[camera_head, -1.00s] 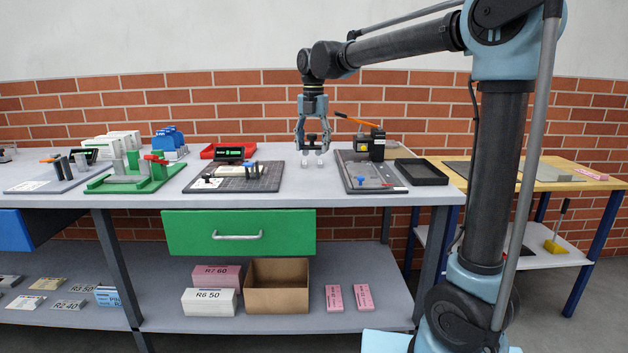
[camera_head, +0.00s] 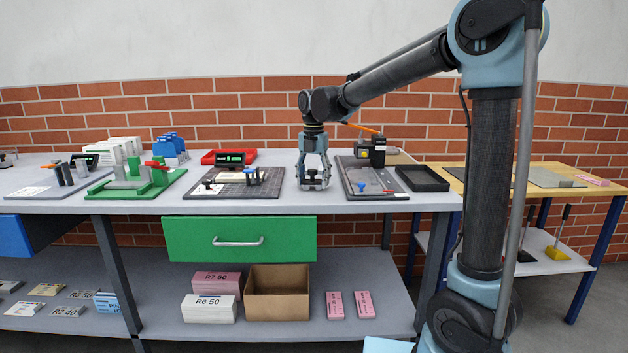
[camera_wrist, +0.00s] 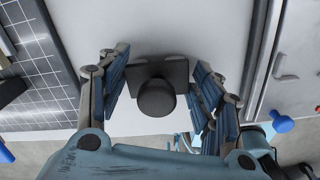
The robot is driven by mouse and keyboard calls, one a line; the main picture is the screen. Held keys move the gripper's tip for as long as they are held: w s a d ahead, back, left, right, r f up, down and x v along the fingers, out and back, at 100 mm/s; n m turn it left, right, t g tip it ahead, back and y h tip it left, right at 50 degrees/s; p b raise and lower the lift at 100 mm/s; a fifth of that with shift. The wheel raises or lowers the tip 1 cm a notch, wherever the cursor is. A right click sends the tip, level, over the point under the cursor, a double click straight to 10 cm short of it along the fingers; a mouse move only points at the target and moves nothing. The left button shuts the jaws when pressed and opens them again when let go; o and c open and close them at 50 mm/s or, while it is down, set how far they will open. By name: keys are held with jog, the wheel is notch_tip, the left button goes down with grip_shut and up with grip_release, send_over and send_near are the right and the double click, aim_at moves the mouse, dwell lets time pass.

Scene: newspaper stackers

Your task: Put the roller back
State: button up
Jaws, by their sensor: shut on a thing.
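My gripper (camera_head: 314,178) is over the grey bench top, between the gridded black mat on the left and the grey board on the right. Its fingers are shut on a dark piece, which I take to be the roller (camera_wrist: 157,97). In the wrist view the piece has a round black knob on a flat dark block, with blue-padded fingers on both sides. In the head view the fingers partly hide it, and its lower end is close to the bench top. I cannot tell whether it touches the bench.
The gridded mat (camera_head: 259,191) carries a pale block and small posts. The grey board (camera_head: 355,172) holds a blue peg and a red-tipped tool. A black tray (camera_head: 422,178) lies to its right. A green drawer (camera_head: 240,237) is below the bench front. A strip of bench around my gripper is bare.

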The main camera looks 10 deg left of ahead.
aim_at(314, 170)
jog(key=o, duration=1.4)
jog(key=shift+c, duration=0.2)
notch_tip(314, 170, up, 12)
jog(key=shift+d+r, duration=0.1)
jog(key=shift+d, duration=0.05)
